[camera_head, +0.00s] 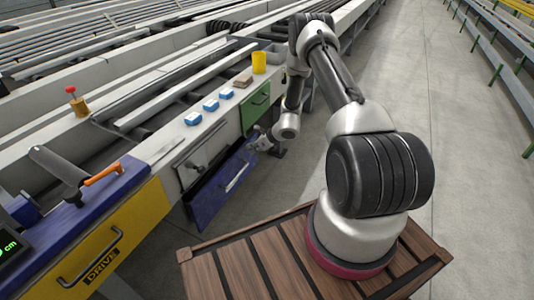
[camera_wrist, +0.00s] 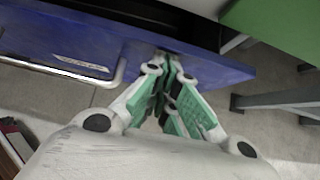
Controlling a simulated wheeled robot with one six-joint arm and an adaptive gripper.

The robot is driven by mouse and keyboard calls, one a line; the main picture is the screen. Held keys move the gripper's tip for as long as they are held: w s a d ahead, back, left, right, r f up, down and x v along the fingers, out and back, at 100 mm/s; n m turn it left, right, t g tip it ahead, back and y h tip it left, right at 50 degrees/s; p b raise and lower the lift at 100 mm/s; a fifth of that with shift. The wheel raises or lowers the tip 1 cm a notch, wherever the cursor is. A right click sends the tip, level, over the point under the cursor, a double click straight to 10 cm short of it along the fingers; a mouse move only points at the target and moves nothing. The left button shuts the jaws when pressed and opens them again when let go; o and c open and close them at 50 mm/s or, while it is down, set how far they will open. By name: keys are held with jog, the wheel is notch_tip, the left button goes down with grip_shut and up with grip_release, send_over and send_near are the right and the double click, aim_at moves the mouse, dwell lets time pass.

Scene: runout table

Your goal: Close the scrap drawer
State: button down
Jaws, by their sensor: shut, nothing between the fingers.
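A blue drawer (camera_head: 222,188) stands pulled out from the front of the runout table, below a grey drawer. Its front fills the top of the wrist view (camera_wrist: 190,62), with a metal bar handle (camera_wrist: 75,72) and a label too small to read. My gripper (camera_head: 262,140) is at the right end of the blue front. In the wrist view my gripper (camera_wrist: 168,62) is shut and empty, its fingertips at the front's face, right of the handle. Whether they touch it I cannot tell.
The grey drawer (camera_head: 203,153) is above the blue one and a green drawer (camera_head: 257,108) is to the right. A yellow drive panel (camera_head: 100,250) is at left. Blue blocks (camera_head: 210,105) and a yellow cup (camera_head: 259,62) stand on the ledge. Open floor (camera_head: 430,130) lies right.

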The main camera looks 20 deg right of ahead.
aim_at(244, 144)
jog(key=w+a, duration=0.1)
jog(key=w, duration=0.1)
jog(key=w+a, duration=0.2)
jog(key=shift+w+a, duration=0.1)
jog(key=shift+r, duration=0.15)
dwell(0.3)
